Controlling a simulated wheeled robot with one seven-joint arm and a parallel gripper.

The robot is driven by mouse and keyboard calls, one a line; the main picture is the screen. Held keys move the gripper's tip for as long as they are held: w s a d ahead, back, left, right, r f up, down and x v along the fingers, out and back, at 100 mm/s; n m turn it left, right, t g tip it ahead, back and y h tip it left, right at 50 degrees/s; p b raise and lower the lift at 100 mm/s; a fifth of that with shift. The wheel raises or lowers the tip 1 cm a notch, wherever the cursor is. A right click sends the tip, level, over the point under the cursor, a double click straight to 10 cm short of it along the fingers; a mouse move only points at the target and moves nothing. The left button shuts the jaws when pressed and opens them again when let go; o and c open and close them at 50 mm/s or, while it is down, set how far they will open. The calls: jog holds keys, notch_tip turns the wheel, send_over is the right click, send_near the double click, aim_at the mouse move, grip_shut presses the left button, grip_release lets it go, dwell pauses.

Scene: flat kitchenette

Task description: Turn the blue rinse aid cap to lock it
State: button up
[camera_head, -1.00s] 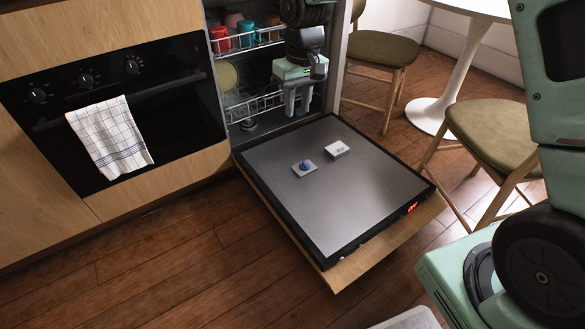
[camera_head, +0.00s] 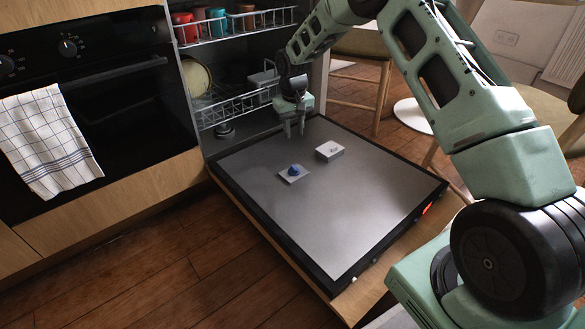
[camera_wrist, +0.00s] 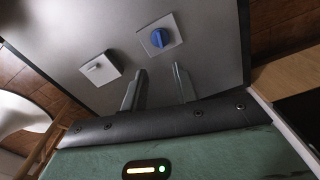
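The blue rinse aid cap (camera_head: 295,170) sits on a small light square plate on the inside of the open dishwasher door (camera_head: 335,215). In the wrist view the blue cap (camera_wrist: 159,38) shows a raised grip ridge, on its plate just beyond the fingertips. My gripper (camera_head: 295,133) is above the inner end of the door, behind the cap in the head view and apart from it. In the wrist view the two fingers of my gripper (camera_wrist: 157,68) stand apart with nothing between them.
A white box-like dispenser (camera_head: 329,151) is on the door beside the cap. Racks with cups (camera_head: 217,20) and a plate (camera_head: 196,77) are inside the dishwasher. An oven with a checked towel (camera_head: 46,140) stands at the left; chairs are behind. The door's front half is clear.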

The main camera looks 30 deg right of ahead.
aim_at(294, 168)
notch_tip(294, 168, down, 14)
jog(key=b, duration=0.7)
grip_shut()
